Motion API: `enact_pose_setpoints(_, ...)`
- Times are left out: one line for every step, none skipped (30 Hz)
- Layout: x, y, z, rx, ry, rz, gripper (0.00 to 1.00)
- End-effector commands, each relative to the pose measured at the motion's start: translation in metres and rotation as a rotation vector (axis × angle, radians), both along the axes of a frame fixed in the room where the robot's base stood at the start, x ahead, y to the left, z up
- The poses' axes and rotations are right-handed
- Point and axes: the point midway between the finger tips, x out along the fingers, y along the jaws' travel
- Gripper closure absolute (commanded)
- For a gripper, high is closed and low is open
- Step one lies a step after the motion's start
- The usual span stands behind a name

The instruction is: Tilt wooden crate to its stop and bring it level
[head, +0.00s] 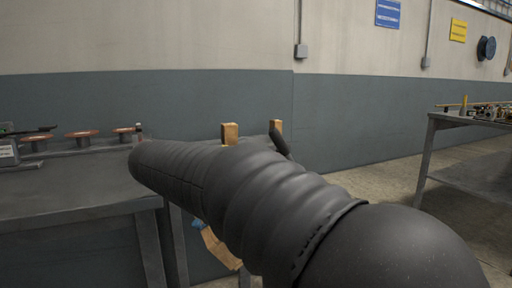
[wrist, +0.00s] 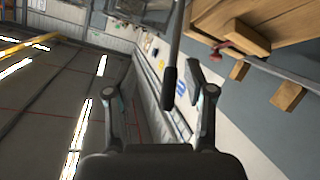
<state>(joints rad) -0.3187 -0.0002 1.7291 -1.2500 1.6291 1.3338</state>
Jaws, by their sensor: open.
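The wooden crate shows in the wrist view (wrist: 285,22) at the upper right, as light wood with several block-like pieces; it appears tilted in that picture. In the head view only parts of the wood (head: 230,134) show beyond my arm, two upright pieces above it and a slanted piece below. My gripper (wrist: 161,80) is open, with its fingers apart. A dark bar with a thicker black end (wrist: 170,88) reaches down between the fingers, and I cannot tell if either finger touches it. My arm hides most of the crate in the head view.
A dark table (head: 80,188) with copper-coloured spools stands at the left. Another table (head: 460,125) with small parts stands at the right. A grey and cream wall is behind. Open floor (head: 385,190) shows between the arm and the right table.

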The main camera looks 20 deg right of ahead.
Motion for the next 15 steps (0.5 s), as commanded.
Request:
enact_pose_setpoints(0.015,0.011,0.008,-0.056,-0.073,-0.022,0.46)
enact_pose_setpoints(0.021,0.015,0.014,-0.087,-0.121,-0.037,0.46)
enact_pose_setpoints(0.028,0.022,0.022,-0.123,-0.177,-0.051,0.46)
enact_pose_setpoints(0.032,0.026,0.027,-0.146,-0.217,-0.06,0.46)
enact_pose_setpoints(0.035,0.03,0.032,-0.167,-0.252,-0.068,0.46)
enact_pose_setpoints(0.04,0.034,0.036,-0.19,-0.293,-0.075,0.46)
enact_pose_setpoints(0.042,0.037,0.04,-0.203,-0.319,-0.081,0.46)
enact_pose_setpoints(0.043,0.04,0.042,-0.214,-0.34,-0.084,0.46)
enact_pose_setpoints(0.045,0.042,0.045,-0.226,-0.36,-0.086,0.46)
enact_pose_setpoints(0.046,0.043,0.046,-0.231,-0.371,-0.088,0.46)
enact_pose_setpoints(0.047,0.042,0.047,-0.235,-0.38,-0.09,0.46)
enact_pose_setpoints(0.047,0.041,0.048,-0.238,-0.387,-0.092,0.46)
enact_pose_setpoints(0.048,0.039,0.049,-0.239,-0.389,-0.092,0.46)
enact_pose_setpoints(0.048,0.036,0.049,-0.239,-0.389,-0.093,0.46)
enact_pose_setpoints(0.048,0.031,0.049,-0.24,-0.388,-0.094,0.46)
